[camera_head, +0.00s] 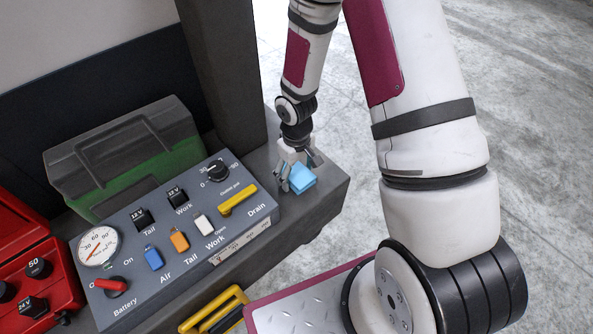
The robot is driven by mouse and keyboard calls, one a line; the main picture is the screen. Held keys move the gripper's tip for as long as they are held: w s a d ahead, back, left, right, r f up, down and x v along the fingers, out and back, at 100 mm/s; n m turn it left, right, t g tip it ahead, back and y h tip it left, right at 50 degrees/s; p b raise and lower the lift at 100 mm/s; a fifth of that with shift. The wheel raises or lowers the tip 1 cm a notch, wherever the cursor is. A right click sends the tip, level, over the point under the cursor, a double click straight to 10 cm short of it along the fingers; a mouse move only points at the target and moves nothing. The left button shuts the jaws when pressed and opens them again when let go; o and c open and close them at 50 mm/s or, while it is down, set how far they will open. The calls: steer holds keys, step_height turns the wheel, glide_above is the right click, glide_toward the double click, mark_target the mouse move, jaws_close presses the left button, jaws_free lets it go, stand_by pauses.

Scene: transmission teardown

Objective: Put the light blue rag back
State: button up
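The light blue rag (301,178) is a small folded block at the right end of the dark grey bench (327,194), in the middle of the camera_head view. My gripper (297,180) is at the rag, pointing down, with its fingers around the left and right sides of it. The fingers appear closed against the rag. The underside of the rag is hidden, so I cannot tell whether it rests on the bench or is held just above it.
A grey control panel (185,262) with a gauge, switches and a yellow drain handle (238,199) stands left of the rag. Behind it is a clear-lidded green box (125,150). A red case (30,275) is at far left. A yellow handle (215,309) shows below the panel.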

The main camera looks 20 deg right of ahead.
step_height(320, 180, up, 13)
steer(key=p, duration=0.2)
step_height(320, 180, up, 10)
steer(key=h, duration=0.1)
glide_above(297, 172)
steer(key=s+d, duration=0.2)
steer(key=s, duration=0.1)
steer(key=s+a+r+m+t, duration=0.1)
steer(key=s+r, duration=0.6)
steer(key=s, duration=0.4)
steer(key=s+a+r+m+t+y, duration=0.1)
steer(key=s+r+m, duration=0.1)
steer(key=s+r, duration=0.6)
steer(key=s, duration=0.3)
steer(key=shift+r+m+t, duration=0.25)
steer(key=shift+m+t, duration=0.05)
